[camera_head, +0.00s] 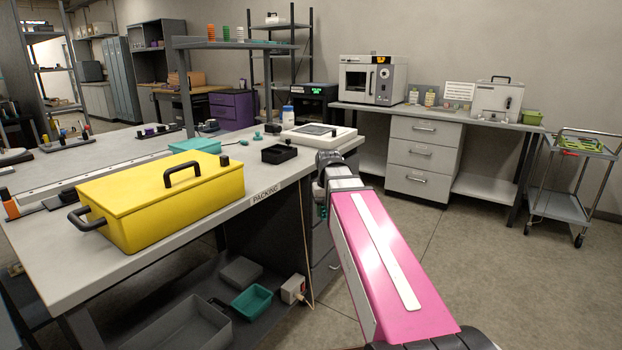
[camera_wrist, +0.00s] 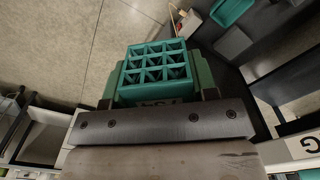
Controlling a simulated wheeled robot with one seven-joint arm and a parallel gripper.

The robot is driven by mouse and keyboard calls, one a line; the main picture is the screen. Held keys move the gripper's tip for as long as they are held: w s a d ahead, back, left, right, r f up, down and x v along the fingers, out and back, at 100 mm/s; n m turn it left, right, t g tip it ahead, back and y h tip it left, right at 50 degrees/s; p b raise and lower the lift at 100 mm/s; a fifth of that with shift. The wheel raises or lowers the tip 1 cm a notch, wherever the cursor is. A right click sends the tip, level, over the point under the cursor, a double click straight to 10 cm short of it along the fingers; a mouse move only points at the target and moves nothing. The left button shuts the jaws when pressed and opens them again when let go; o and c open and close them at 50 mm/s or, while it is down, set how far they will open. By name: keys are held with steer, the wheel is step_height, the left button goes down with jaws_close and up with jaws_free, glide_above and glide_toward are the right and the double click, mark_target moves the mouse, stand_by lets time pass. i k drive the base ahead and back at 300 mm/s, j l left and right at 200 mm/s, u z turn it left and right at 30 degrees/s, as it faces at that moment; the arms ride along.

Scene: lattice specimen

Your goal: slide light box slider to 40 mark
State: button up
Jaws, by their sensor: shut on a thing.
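A white flat box with a dark grey-green panel (camera_head: 318,131) lies on the near table, just beyond my wrist. It looks like the light box, but I cannot make out its slider or any marks. In the wrist view my gripper (camera_wrist: 157,80) is shut on a teal lattice block (camera_wrist: 156,66), with a green finger on each side of it. The block has a grid of square cells with diagonal struts. In the head view my arm largely hides the gripper, which hangs beside the table's right edge.
The grey table (camera_head: 60,265) carries a yellow case (camera_head: 150,200) with black handles and a small black tray (camera_head: 279,154). A lower shelf holds grey and teal bins (camera_head: 252,300). Open floor lies right of the table, toward a counter with a grey-white oven (camera_head: 370,80).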

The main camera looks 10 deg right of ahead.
mark_target(314, 130)
steer(key=i+l, duration=0.85)
steer(key=l, duration=0.3)
